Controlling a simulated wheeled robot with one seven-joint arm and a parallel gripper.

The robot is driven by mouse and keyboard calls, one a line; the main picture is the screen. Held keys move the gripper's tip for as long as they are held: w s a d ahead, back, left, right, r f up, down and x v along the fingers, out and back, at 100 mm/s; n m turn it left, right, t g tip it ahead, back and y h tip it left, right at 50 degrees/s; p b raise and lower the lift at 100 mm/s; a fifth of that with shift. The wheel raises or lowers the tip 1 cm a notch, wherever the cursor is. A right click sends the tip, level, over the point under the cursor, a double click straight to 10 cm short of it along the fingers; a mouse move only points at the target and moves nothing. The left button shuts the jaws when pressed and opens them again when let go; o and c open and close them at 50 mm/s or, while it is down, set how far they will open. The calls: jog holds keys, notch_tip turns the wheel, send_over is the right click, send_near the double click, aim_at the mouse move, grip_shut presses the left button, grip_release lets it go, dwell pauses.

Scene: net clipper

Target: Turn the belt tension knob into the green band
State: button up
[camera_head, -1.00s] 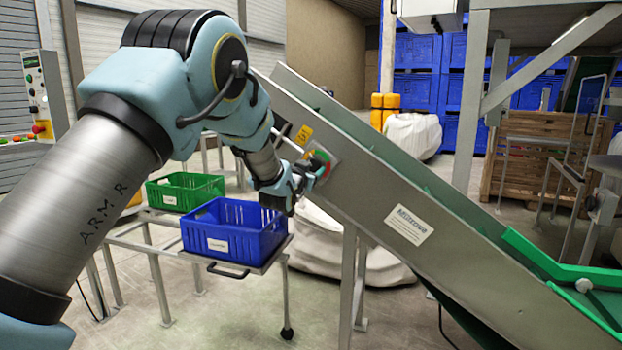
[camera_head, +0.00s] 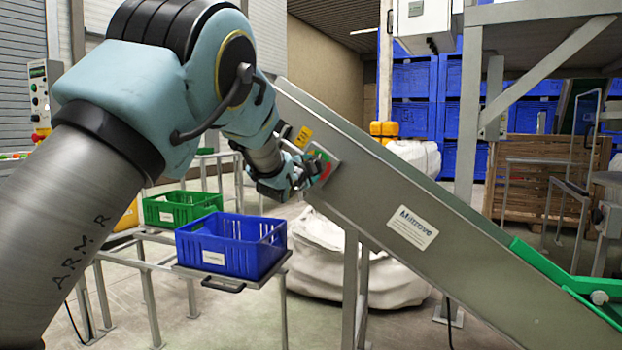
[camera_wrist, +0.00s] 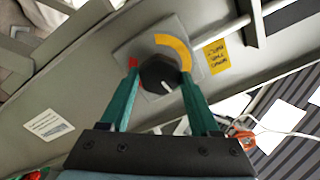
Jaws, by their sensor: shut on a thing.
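The belt tension knob (camera_wrist: 160,73) is round and black, on a grey plate fixed to the side of the conveyor. A white pointer mark on it shows toward the lower right in the wrist view. A yellow band (camera_wrist: 176,46) curves around its upper right and a bit of red (camera_wrist: 133,62) shows at its left. The green band cannot be made out in the wrist view, where fingers hide parts of the dial. In the head view the dial plate (camera_head: 329,158) shows some green and red. My gripper (camera_wrist: 160,78) is shut on the knob, one green finger on each side.
The inclined grey conveyor (camera_head: 375,185) runs down to the right. A yellow label (camera_wrist: 217,57) and a bar sit beside the dial. A blue crate (camera_head: 225,262) and a green crate (camera_head: 180,205) stand on a metal stand below my arm. White sacks (camera_head: 385,285) lie under the conveyor.

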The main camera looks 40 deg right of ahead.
jog(key=shift+f+m+b, duration=0.1)
jog(key=shift+m+b, duration=0.5)
jog(key=shift+m, duration=0.3)
jog(key=o, duration=1.4)
jog(key=shift+c, duration=0.2)
jog(key=b+v, duration=0.1)
jog(key=v, duration=1)
jog(key=shift+w, duration=0.15)
